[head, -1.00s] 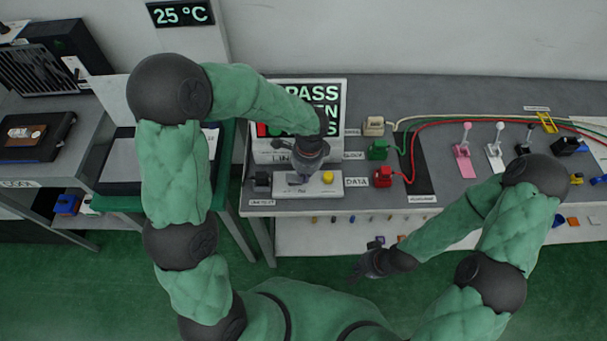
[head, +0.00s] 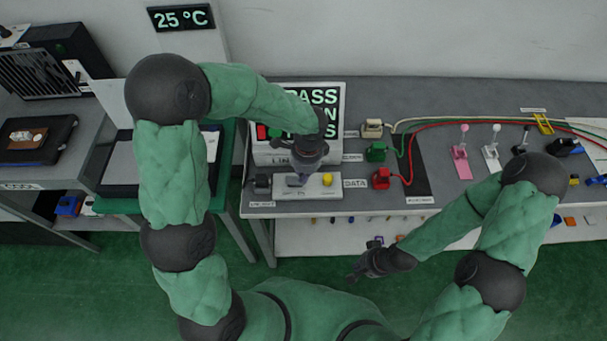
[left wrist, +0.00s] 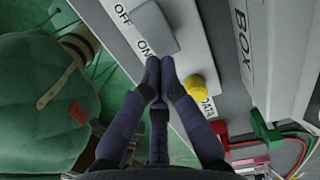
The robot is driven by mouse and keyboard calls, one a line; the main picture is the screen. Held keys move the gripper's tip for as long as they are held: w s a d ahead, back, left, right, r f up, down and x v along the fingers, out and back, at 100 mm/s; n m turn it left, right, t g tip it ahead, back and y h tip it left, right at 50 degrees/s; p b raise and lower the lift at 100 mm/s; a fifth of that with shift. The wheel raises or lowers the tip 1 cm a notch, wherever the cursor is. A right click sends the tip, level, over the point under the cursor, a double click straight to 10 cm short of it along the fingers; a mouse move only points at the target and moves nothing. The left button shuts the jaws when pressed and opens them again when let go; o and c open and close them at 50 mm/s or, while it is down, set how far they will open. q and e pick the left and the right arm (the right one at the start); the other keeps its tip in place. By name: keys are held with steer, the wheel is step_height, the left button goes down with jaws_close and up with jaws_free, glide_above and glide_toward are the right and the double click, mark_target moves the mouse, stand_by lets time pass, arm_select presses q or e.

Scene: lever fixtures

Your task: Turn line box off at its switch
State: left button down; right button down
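The line box (head: 263,152) stands on the grey bench, partly hidden behind my left arm. Its white switch panel (head: 312,190) lies in front. In the left wrist view the grey switch (left wrist: 158,28) has OFF and ON marked beside it, and a yellow button (left wrist: 196,86) sits further along. My left gripper (left wrist: 160,66) has its fingertips together at the ON end of the switch, very close; I cannot tell if they touch. It holds nothing. My right gripper (head: 356,273) hangs in front of the bench, away from the box; its finger opening is unclear.
A cream plug (head: 372,128), green plug (head: 377,152) and red plug (head: 382,178) with cables are right of the box. A black block (head: 262,184) is left of the panel. Pink and white levers (head: 494,150) stand further right. Open floor lies in front.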

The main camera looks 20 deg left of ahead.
arm_select(q)
steer(key=shift+d+r+p, duration=0.1)
steer(key=shift+r+p, duration=0.4)
steer(key=shift+r, duration=0.15)
step_height(320, 180, up, 12)
steer(key=d+p, duration=0.2)
steer(key=p, duration=0.3)
steer(key=shift+w+d+r, duration=0.2)
steer(key=shift+w+d, duration=0.1)
steer(key=shift+w, duration=0.1)
